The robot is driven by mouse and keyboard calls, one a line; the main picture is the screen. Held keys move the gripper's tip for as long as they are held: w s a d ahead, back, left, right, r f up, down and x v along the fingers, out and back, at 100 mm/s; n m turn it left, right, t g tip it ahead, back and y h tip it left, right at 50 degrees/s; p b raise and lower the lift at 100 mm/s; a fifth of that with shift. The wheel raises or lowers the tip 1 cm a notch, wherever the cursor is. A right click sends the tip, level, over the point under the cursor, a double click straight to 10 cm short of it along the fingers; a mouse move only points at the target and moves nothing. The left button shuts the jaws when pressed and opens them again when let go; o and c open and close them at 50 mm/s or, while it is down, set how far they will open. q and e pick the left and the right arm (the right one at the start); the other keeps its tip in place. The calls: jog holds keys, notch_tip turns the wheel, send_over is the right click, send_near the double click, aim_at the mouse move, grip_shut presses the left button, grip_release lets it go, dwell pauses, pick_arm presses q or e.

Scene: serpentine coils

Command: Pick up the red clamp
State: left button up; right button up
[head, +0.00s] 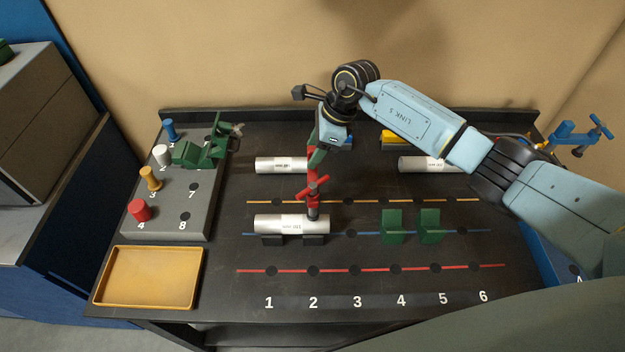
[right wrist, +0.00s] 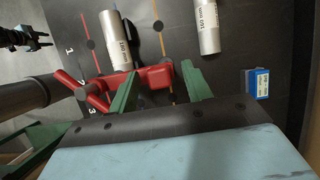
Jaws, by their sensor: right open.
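The red clamp (head: 314,184) is in the middle of the head view, its lower end in front of the near silver pipe (head: 291,224). It also shows in the right wrist view (right wrist: 152,78), with its crossed red handle to the left. My right gripper (head: 318,150) has green fingers and reaches down at the clamp's upper end. In the right wrist view the gripper (right wrist: 160,76) is open, with part of the red body between or just beyond its fingers. Contact cannot be told. A dark shape at that view's upper left looks like my left gripper (right wrist: 25,38); its jaws are unclear.
Two more silver pipes (head: 280,165) (head: 420,164) lie farther back. Green blocks (head: 392,227) stand to the right. A grey peg board (head: 193,218) with a green clamp (head: 205,152) and a yellow tray (head: 150,249) are at left. A blue clamp (head: 575,137) stands at right.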

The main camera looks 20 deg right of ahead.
grip_shut()
jog(key=shift+r, duration=0.15)
dwell(1.2)
